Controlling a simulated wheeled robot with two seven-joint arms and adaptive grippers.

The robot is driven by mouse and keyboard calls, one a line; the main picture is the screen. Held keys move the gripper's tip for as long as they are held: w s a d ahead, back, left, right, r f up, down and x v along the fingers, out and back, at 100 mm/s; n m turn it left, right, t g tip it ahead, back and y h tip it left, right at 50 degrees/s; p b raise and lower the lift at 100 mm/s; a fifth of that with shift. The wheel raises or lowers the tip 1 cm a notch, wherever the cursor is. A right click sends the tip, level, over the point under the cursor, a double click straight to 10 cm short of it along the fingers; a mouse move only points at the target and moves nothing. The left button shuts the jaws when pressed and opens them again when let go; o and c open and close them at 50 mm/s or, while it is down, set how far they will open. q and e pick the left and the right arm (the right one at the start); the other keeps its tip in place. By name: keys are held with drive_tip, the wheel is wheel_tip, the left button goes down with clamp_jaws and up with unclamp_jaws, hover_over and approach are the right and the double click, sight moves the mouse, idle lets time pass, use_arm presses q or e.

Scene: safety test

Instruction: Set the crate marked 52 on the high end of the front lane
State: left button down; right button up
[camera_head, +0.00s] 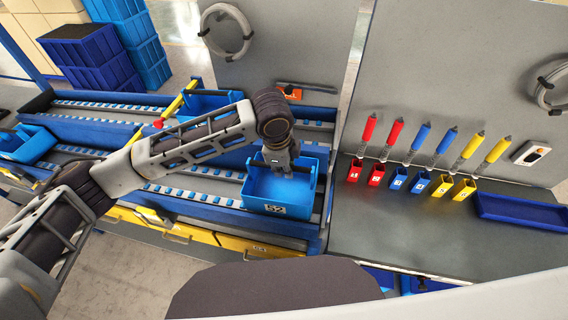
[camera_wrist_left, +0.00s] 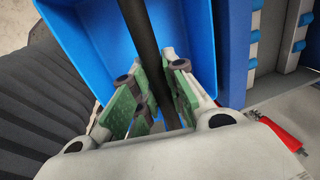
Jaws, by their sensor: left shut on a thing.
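The blue crate marked 52 (camera_head: 276,209) is at the right end of the front lane (camera_head: 200,195). It looks about level; I cannot tell whether it rests on the rollers or hangs just above them. My left gripper (camera_head: 284,165) reaches down over its far side. In the left wrist view my left gripper (camera_wrist_left: 160,100) has its green pads on either side of the crate's dark bar handle (camera_wrist_left: 142,30), with the blue crate wall (camera_wrist_left: 85,35) behind. My right gripper is not in view.
Another blue crate (camera_head: 27,143) sits at the far left. A grey bench (camera_head: 430,235) with colored tool holders and a blue tray (camera_head: 520,210) is at the right. A grey panel (camera_head: 290,40) rises behind the lanes.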

use_arm(q)
drive_tip(key=shift+f, duration=0.7)
